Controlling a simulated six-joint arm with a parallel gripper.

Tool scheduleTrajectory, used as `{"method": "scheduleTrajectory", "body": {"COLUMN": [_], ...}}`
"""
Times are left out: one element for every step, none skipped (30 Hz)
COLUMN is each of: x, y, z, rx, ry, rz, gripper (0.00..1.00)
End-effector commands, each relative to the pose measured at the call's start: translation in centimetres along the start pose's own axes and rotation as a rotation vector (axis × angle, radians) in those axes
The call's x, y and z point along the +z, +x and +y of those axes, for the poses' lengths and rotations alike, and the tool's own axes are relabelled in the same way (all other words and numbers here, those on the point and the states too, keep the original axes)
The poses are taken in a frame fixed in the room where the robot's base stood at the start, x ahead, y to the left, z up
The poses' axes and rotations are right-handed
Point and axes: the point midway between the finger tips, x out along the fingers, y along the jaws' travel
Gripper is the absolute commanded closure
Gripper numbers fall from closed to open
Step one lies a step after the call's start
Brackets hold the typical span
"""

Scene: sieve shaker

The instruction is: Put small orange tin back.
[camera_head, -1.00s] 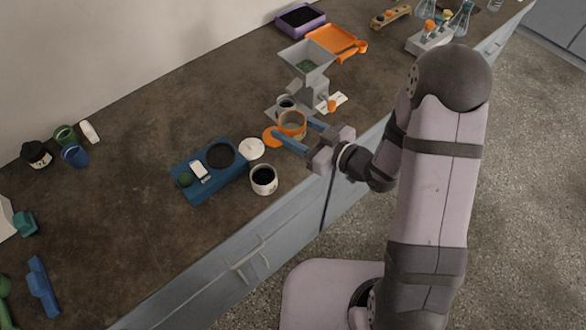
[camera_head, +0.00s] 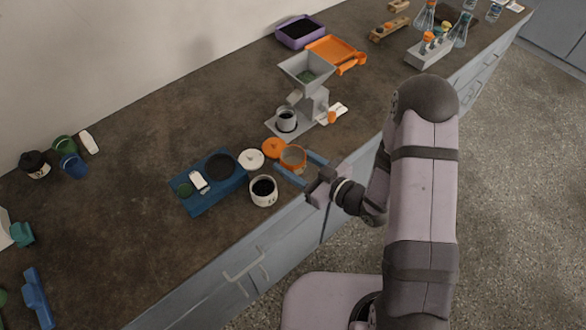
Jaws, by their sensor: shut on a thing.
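The small orange tin (camera_head: 292,158) is between the blue fingers of my gripper (camera_head: 299,165), which is shut on it. It is near the front edge of the bench; I cannot tell whether it touches the top. An orange lid (camera_head: 272,148) lies just left of and behind it. A white lid (camera_head: 250,159) lies further left. A white tin (camera_head: 263,191) with dark contents stands open to the front left of the orange tin.
A blue device (camera_head: 209,186) with a dark round plate stands left of the lids. A grey hopper machine (camera_head: 308,74) with a grey cup (camera_head: 286,120) on its base stands behind the gripper. An orange tray (camera_head: 337,49) lies beyond. The bench at centre left is clear.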

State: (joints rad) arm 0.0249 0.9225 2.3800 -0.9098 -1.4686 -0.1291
Motion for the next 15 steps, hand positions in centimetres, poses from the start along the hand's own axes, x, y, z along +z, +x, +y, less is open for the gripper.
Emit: {"method": "scheduleTrajectory", "body": {"x": [0.2,0.2,0.3,0.3,0.3,0.3,0.4,0.5,0.7,0.9,1.1,1.5,1.8,2.1,2.5], "y": [0.0,0.1,0.1,0.1,0.1,0.1,0.1,0.1,0.1,0.2,0.2,0.3,0.3,0.4,0.5], "z": [0.0,0.0,0.0,0.0,0.0,0.0,0.0,0.0,0.0,0.0,0.0,0.0,0.0,0.0,0.0], "rx": [0.000,0.000,0.000,0.000,0.000,0.000,0.000,0.000,0.000,0.000,0.000,0.000,0.000,0.000,0.000], "ry": [0.000,0.000,-0.001,-0.001,-0.001,-0.001,-0.001,0.000,0.000,0.001,0.001,0.003,0.003,0.002,0.001], "rz": [0.001,0.001,0.001,0.002,0.002,0.002,0.001,0.001,0.001,0.001,0.001,0.000,-0.001,-0.001,-0.001], "gripper": [0.74,0.74,0.74,0.74,0.74,0.74,0.74,0.74,0.74,0.74,0.74,0.74,0.74,0.74,0.74]}}
